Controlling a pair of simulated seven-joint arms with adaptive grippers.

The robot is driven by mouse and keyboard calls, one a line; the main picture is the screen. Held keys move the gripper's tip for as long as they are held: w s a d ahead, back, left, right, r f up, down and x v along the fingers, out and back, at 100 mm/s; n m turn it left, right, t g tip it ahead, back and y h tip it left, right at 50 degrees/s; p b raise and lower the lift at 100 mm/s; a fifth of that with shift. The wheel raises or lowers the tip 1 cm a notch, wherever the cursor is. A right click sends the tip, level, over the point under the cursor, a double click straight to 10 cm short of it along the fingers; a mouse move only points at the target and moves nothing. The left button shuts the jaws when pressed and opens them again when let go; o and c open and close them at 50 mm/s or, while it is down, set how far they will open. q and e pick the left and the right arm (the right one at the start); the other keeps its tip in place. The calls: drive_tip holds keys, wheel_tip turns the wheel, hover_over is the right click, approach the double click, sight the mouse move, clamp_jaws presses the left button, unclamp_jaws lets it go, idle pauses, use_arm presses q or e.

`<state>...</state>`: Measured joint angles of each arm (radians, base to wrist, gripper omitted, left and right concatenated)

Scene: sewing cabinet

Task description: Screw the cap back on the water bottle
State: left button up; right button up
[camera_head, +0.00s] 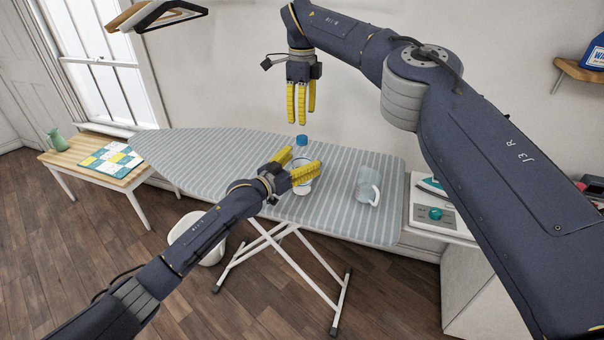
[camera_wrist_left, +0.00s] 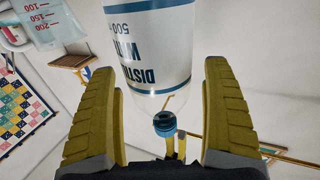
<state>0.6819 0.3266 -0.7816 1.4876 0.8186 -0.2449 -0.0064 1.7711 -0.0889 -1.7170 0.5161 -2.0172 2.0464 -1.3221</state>
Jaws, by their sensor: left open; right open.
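The water bottle (camera_head: 301,186) is clear with a pale label and stands on the ironing board (camera_head: 220,165). The blue cap (camera_head: 301,141) shows at its top; whether it is screwed tight I cannot tell. My left gripper (camera_head: 305,169) is open, with yellow fingers on both sides of the bottle. In the left wrist view the bottle (camera_wrist_left: 158,45) appears upside down between the spread fingers, with the blue cap (camera_wrist_left: 166,122) at its neck. My right gripper (camera_head: 300,122) is open and empty, pointing down just above the cap, apart from it.
A clear measuring jug (camera_head: 364,186) stands to the right of the bottle on the board. A white stand with an iron (camera_head: 434,187) is further right. A low table (camera_head: 80,165) with a patchwork cloth is at left. The board's left part is clear.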

sight(302, 137)
use_arm(q)
clamp_jaws()
use_arm(e)
drive_tip(key=shift+d+r, duration=0.1)
drive_tip(key=m, duration=0.9)
idle(0.4)
drive_tip(key=shift+f, duration=0.2)
drive_tip(key=shift+f, duration=3.95)
drive_tip(key=shift+c, duration=0.2)
